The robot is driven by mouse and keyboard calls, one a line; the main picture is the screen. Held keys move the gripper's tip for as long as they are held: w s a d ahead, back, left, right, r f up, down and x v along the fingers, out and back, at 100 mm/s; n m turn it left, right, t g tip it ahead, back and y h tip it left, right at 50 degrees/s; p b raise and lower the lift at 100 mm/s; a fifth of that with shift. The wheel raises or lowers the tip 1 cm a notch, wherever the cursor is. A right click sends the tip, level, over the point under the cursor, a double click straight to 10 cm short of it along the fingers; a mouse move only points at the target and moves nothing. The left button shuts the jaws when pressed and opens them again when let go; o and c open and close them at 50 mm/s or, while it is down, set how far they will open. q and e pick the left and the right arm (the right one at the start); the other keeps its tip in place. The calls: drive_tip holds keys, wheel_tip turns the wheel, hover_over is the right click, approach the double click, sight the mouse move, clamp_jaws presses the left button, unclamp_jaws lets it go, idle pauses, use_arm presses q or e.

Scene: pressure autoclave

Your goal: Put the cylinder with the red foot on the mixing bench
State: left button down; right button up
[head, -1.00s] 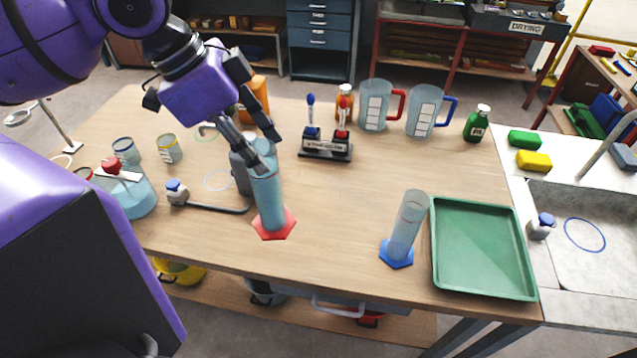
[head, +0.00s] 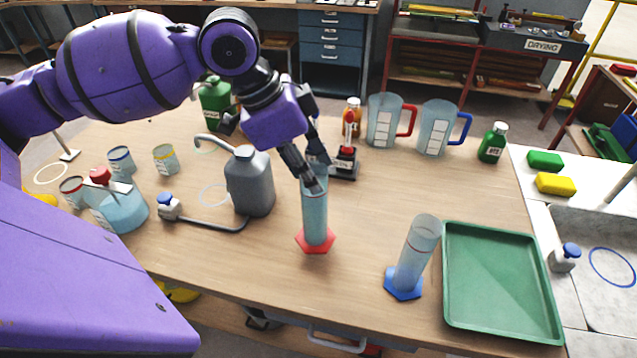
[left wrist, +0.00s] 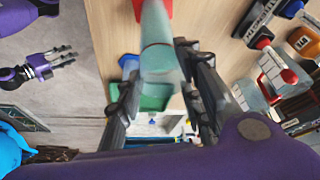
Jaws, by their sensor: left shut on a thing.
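The tall clear cylinder with the red foot (head: 315,215) is upright over the wooden bench (head: 240,262), with bluish liquid inside. My left gripper (head: 313,183) is shut on its upper part. In the left wrist view the cylinder (left wrist: 157,45) is between the two fingers (left wrist: 160,95), its red foot at the top edge. I cannot tell whether the foot touches the wood. My right gripper (left wrist: 58,60) shows in the left wrist view, fingers apart and empty, over the floor. No label reading "mixing" is legible on any bench.
A blue-footed cylinder (head: 412,258) and green tray (head: 500,285) stand to the right. A grey jerrycan (head: 250,182) stands close left. A stand (head: 343,162) and two jugs (head: 383,122) (head: 436,130) are behind. A sink counter (head: 545,200) adjoins at right.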

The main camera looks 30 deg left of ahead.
use_arm(q)
drive_tip(key=x, duration=0.2)
drive_tip(key=a+x, duration=0.1)
drive_tip(key=x, duration=0.1)
drive_tip(key=shift+f, duration=0.1)
drive_tip(key=c, duration=1.2)
unclamp_jaws()
drive_tip(key=shift+f, duration=0.15)
drive_tip(key=p+v, duration=0.1)
drive_tip(key=v, duration=1.1)
drive_tip(key=shift+d+p, duration=0.1)
drive_tip(key=shift+p, duration=0.3)
